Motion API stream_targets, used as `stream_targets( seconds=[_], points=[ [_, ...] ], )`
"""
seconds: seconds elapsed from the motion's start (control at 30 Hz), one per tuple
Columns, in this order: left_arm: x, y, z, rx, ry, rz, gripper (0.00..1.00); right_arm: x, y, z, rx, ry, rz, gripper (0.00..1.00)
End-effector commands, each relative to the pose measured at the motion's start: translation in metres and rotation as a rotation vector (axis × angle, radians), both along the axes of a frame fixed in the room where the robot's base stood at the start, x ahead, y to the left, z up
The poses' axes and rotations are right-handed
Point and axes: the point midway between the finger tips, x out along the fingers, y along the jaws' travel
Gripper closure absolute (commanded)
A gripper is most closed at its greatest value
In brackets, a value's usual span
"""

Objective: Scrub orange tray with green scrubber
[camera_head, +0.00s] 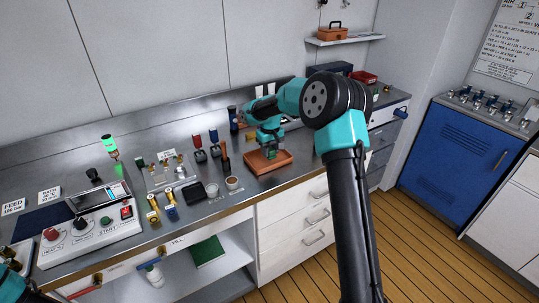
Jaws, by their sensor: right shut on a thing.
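The orange tray (257,167) lies on the steel counter right of the middle, near the front edge. My right gripper (270,150) points down over the tray and is shut on the green scrubber (271,154). The scrubber is small in view and sits at or just above the tray's inner floor; I cannot tell whether it touches. The gripper and wrist hide part of the tray's back. My left arm shows only as a teal and black piece at the lower left corner; its gripper is out of the frame.
Left of the tray stand small cups (232,184), a black dish (192,193) and several upright handled tools (214,143). A control box (92,233) with a red knob and a lit green lamp (109,143) are further left. Drawers (305,215) lie below the counter edge.

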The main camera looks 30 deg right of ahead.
Motion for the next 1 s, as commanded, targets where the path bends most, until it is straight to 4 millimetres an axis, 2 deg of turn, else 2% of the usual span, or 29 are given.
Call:
stream_targets(
  seconds=[0.5, 1.0],
  points=[
    [0.000, 0.000, 0.000, 0.000, 0.000, 0.000, 1.00, -0.005, -0.009, 0.046, 0.000, -0.001, -0.014, 0.82],
    [0.000, 0.000, 0.000, 0.000, 0.000, 0.000, 1.00, -0.006, -0.010, 0.050, 0.000, -0.001, -0.015, 0.82]
  ],
)
